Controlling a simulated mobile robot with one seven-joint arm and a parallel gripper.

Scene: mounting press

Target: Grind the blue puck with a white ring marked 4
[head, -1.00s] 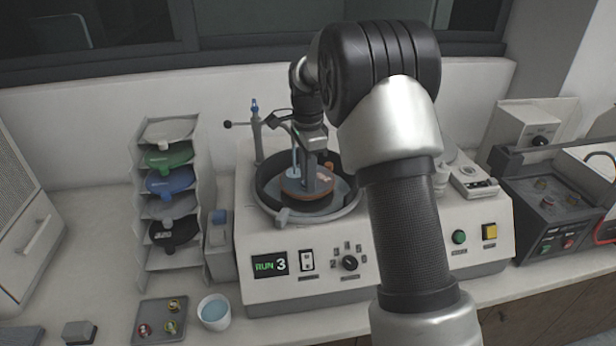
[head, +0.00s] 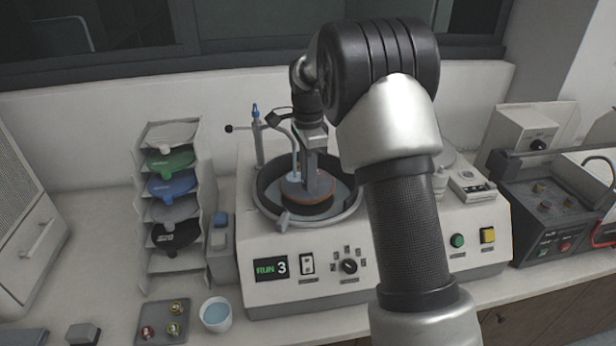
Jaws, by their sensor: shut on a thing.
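My gripper (head: 314,185) points down into the round bowl of the grinding machine (head: 275,291). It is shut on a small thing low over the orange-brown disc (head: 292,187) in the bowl. The fingers hide most of that thing, so its blue colour, white ring and mark 4 cannot be made out. I cannot tell whether it touches the disc. The machine's display (head: 271,268) reads RUN 3. A thin water spout (head: 294,150) reaches down beside my gripper. No blue puck shows clearly elsewhere.
A small tray (head: 163,342) with several coloured pucks and a white cup of water (head: 215,314) stand in front left. A rack of coloured discs (head: 145,283) stands left of the machine. A dark device (head: 550,215) stands at right. My arm hides part of the machine.

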